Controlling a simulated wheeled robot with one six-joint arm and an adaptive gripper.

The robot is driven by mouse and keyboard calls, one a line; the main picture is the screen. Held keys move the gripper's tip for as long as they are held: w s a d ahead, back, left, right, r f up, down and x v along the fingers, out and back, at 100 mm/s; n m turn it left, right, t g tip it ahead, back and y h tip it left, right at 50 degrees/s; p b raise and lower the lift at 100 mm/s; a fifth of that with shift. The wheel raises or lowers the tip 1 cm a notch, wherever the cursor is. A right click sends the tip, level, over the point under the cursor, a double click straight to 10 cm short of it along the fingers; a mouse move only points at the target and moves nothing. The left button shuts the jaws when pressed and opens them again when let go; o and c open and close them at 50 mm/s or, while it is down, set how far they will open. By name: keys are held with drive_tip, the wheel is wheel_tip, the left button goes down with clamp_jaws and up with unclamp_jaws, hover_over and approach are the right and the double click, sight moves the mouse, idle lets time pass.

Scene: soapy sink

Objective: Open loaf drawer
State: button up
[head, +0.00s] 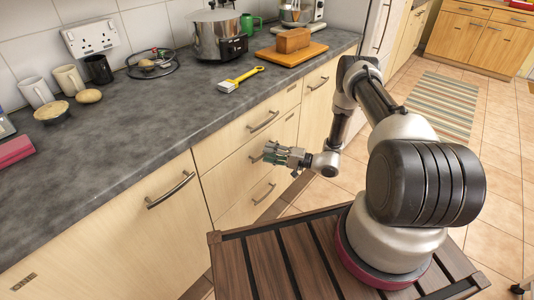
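Pale wood drawers stand in a stack under the dark counter in the head view. The top drawer (235,137) has a curved metal handle (263,121), and the bottom drawer has another handle (264,193). My gripper (268,152) is in front of the middle drawer (228,180), its fingers pointing left toward that front. It covers part of the middle handle; I cannot tell whether it touches it or whether the fingers are open. A brown loaf (293,40) sits on a wooden board (291,53) on the counter. I cannot tell which drawer is the loaf drawer. The visible drawers look shut.
A cabinet door (120,225) with a handle (171,190) is at the left. On the counter are a steel pot (217,35), a yellow-handled brush (241,79) and several mugs. A slatted wooden platform (290,255) lies under my arm. Tiled floor is open at the right.

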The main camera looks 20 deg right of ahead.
drive_tip(key=shift+x, duration=0.8)
clamp_jaws()
drive_tip(key=shift+s, duration=0.1)
